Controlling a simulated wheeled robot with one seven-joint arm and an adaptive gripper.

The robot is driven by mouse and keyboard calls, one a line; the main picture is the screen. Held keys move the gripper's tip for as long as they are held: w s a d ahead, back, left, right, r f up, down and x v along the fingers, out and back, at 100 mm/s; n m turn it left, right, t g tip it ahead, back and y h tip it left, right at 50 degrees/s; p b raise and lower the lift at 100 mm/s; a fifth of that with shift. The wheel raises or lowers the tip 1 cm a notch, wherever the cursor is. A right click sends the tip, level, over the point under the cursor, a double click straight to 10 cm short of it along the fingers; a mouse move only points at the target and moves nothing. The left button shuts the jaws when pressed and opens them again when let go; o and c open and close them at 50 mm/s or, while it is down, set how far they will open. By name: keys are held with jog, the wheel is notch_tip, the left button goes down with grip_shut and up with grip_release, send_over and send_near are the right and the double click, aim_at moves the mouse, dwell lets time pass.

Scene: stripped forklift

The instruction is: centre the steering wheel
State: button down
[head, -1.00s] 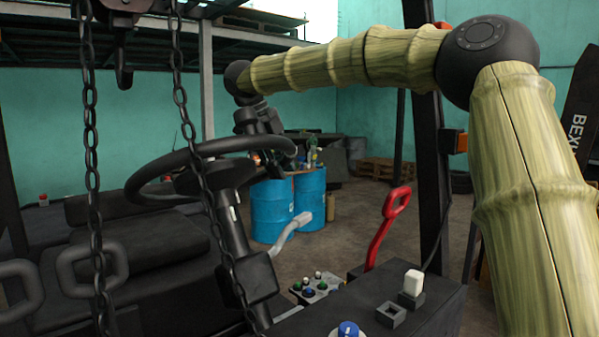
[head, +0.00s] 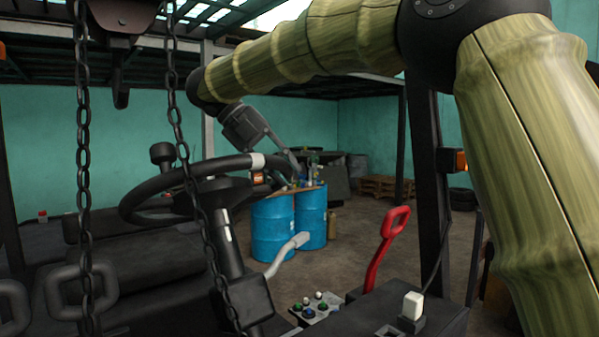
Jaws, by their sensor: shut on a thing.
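The steering wheel (head: 150,186) is black and tilted on its column (head: 229,240), left of the middle in the head view. A dark knob (head: 162,154) stands up at its far left rim. A pale band (head: 257,161) marks the rim at the far right. My gripper (head: 292,168) is at the right end of the rim, shut on it; its fingertips are small and partly lost against the background. A hanging chain crosses in front of the wheel and hides part of its hub.
A red lever (head: 386,245), a grey lever (head: 287,252) and a button panel (head: 316,305) stand to the right. Blue drums (head: 272,222) are behind. The black seat (head: 150,255) lies left of the column.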

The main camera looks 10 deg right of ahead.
jog(key=shift+s+a+r+m+g, duration=0.35)
jog(key=shift+s+r+m, duration=0.2)
jog(key=shift+s, duration=0.25)
jog(key=shift+f, duration=0.1)
jog(key=c, duration=1.2)
grip_release()
jog(key=shift+s+a, duration=0.1)
